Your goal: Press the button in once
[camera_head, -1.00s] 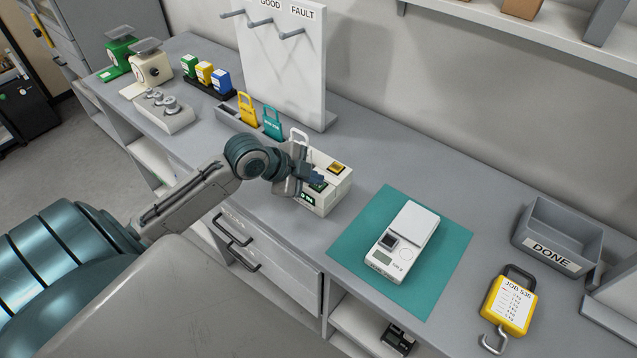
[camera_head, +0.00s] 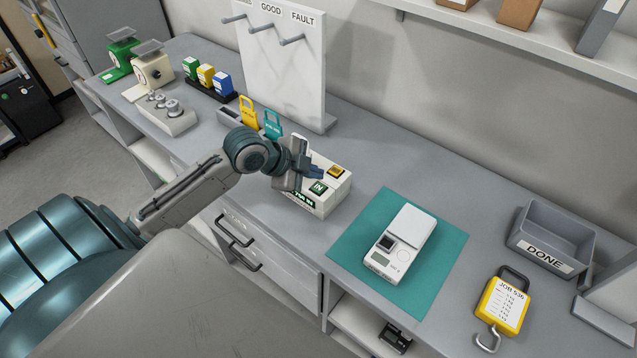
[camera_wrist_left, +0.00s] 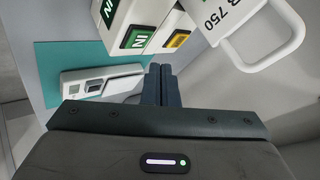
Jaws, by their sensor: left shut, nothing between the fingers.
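A white box stands on the grey bench and carries a green IN button (camera_head: 318,188) and a yellow button (camera_head: 336,170) on its top. In the left wrist view the green button (camera_wrist_left: 137,38) and the yellow button (camera_wrist_left: 177,40) both show in the box's face. My left gripper (camera_head: 316,174) is shut and empty, its fingertips just above the box beside the two buttons. In the left wrist view the closed fingers (camera_wrist_left: 160,80) appear below the buttons, apart from the green one. My right gripper is not in view.
A white scale (camera_head: 402,244) sits on a teal mat (camera_head: 350,245) to the right. A DONE bin (camera_head: 552,235) and a yellow JOB 536 hanging scale (camera_head: 502,302) are further right.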

